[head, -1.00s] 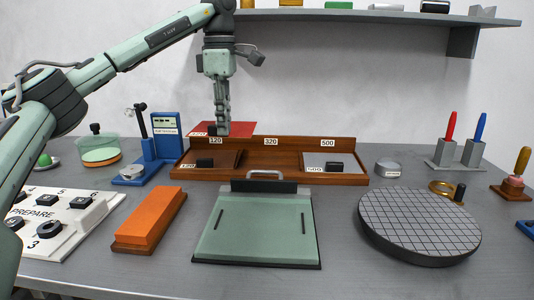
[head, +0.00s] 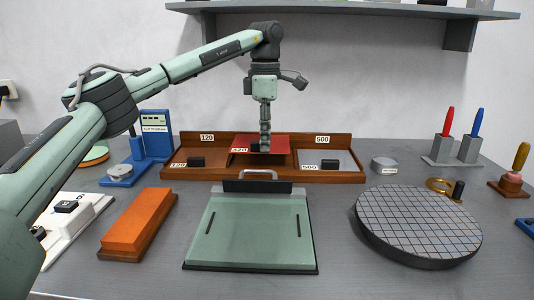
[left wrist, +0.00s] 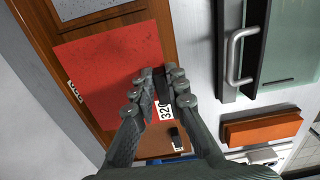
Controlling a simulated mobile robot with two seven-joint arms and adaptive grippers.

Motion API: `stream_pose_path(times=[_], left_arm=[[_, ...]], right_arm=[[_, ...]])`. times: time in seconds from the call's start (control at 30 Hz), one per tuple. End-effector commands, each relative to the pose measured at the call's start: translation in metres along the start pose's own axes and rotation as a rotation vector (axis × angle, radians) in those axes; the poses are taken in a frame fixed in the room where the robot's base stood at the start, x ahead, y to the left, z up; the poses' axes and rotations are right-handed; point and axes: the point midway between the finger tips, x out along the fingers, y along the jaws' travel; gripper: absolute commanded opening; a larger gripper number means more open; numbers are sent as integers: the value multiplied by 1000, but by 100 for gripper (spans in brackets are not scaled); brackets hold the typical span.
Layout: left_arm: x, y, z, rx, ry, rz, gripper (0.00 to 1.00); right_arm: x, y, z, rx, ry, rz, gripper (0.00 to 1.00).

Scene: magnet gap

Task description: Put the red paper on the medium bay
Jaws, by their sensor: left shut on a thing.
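The red paper (head: 280,142), with a 320 label at its front edge, is over the middle bay of the wooden three-bay rack (head: 230,174). My left gripper (head: 263,149) points down and is shut on the dark grip block on the paper. The left wrist view shows the red paper (left wrist: 105,65) flat below the fingers (left wrist: 162,84), with the block mostly hidden between them. The paper covers much of the middle bay, the medium one. I cannot tell whether it touches the bay floor. My right gripper is not in view.
The left bay holds a brown sheet labelled 120, the right bay a grey sheet labelled 500 (head: 346,159), each with a black block. In front are a green plate (head: 250,230) with a handle, an orange block (head: 138,222) and a round gridded disc (head: 418,222).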

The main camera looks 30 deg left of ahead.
Motion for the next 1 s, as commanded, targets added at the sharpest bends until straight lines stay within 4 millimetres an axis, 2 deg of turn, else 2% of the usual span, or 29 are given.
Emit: stream_pose_path(times=[0.17,0.4,0.77,0.8,0.93,1.0], left_arm=[[9,2,4,-1,0,0,0],[41,1,4,0,0,0,0],[46,1,4,0,-1,1,0],[45,1,4,0,-1,1,17],[45,1,4,0,-1,1,33],[45,1,4,0,-1,1,34]], right_arm=[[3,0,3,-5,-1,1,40],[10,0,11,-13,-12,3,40],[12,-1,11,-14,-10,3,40],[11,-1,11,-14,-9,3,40],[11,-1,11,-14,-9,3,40],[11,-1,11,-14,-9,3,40]])
